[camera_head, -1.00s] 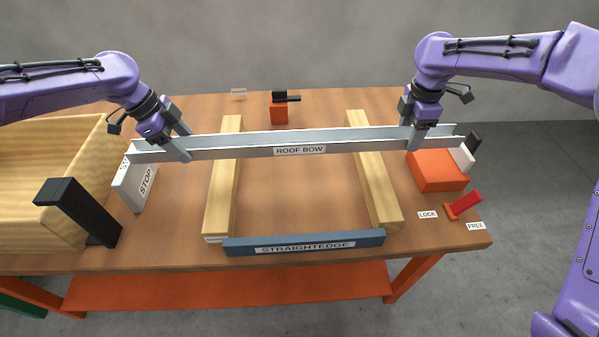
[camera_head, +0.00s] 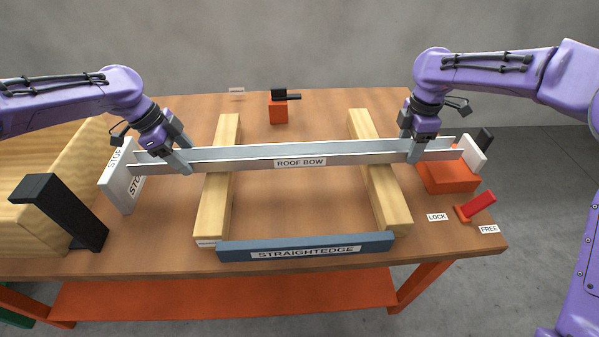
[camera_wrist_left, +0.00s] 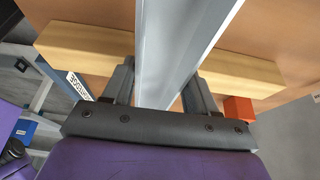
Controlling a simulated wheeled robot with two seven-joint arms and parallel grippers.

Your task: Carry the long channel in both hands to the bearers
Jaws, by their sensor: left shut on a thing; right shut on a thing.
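The long channel (camera_head: 345,157) is a grey metal length labelled ROOF BOW. It lies crosswise over the two wooden bearers, the left one (camera_head: 216,208) and the right one (camera_head: 385,190). I cannot tell whether it touches them. My left gripper (camera_head: 183,163) is shut on the channel near its left end. The channel (camera_wrist_left: 175,45) also runs between the left fingers in the left wrist view, with a bearer (camera_wrist_left: 85,44) crossing beneath. My right gripper (camera_head: 414,150) is shut on the channel near its right end.
A blue straightedge (camera_head: 310,247) lies along the bearers' front ends. A white STOP block (camera_head: 122,185) stands at the left, beside a black post (camera_head: 62,208) and a wooden box. An orange clamp block (camera_head: 447,177) and red lever (camera_head: 477,205) are at the right.

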